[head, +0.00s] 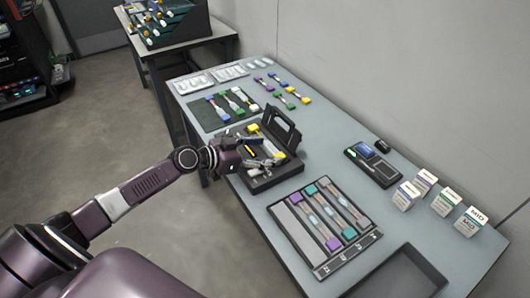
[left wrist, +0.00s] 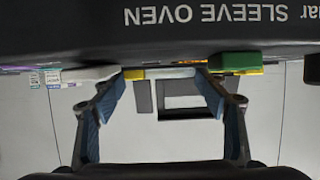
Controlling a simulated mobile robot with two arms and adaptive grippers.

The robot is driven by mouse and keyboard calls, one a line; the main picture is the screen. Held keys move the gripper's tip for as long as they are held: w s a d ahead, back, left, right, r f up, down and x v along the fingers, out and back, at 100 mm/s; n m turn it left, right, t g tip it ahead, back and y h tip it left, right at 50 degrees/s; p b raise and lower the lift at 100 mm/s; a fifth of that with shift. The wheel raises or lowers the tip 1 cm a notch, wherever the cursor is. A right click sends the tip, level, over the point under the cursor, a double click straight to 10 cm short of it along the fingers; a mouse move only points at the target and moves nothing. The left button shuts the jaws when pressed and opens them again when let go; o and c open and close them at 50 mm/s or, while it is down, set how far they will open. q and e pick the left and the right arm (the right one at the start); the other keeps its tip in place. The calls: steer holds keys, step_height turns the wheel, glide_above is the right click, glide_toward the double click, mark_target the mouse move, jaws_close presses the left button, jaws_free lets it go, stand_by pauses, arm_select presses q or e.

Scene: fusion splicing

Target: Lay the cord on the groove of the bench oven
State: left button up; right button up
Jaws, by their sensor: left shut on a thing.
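The bench oven (head: 262,181) is a black box on the table with its lid (head: 281,126) raised. In the left wrist view its dark side (left wrist: 90,32) fills the top, with "SLEEVE OVEN" upside down. My left gripper (head: 245,154) is over the oven's front part. A green block (left wrist: 236,63) shows beside the right finger. The gripper and lid partly hide the groove, so I cannot tell whether the cord touches it. My right gripper is not in view.
A numbered tray (head: 288,232) with purple- and teal-ended cords lies nearer. A dark mat (head: 207,121) with more cords lies beyond the oven. A small black device (head: 371,165) and several labelled boxes (head: 407,195) stand right. An empty black tray (head: 402,275) lies at the near end.

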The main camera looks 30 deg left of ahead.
arm_select(q)
steer(key=o, duration=1.3)
steer(key=shift+s+f, duration=0.3)
steer(key=shift+f, duration=0.4)
steer(key=o, duration=0.4)
steer(key=shift+w+d+f, duration=0.15)
steer(key=shift+f, duration=0.05)
steer(key=shift+r, duration=0.1)
steer(key=shift+r+p, duration=0.4)
steer(key=shift+p, duration=0.2)
steer(key=shift+r+p, duration=0.4)
steer(key=shift+p, duration=0.2)
steer(key=shift+s+a+f+b, duration=0.25)
steer(key=shift+s+a+b, duration=0.25)
steer(key=shift+s+b, duration=0.1)
steer(key=v, duration=0.4)
steer(key=r+b+v, duration=0.1)
steer(key=v, duration=0.4)
steer(key=shift+w+b, duration=0.15)
steer(key=shift+b, duration=0.15)
steer(key=shift+s+a+r, duration=0.35)
steer(key=shift+s+r, duration=0.15)
steer(key=shift+s, duration=0.1)
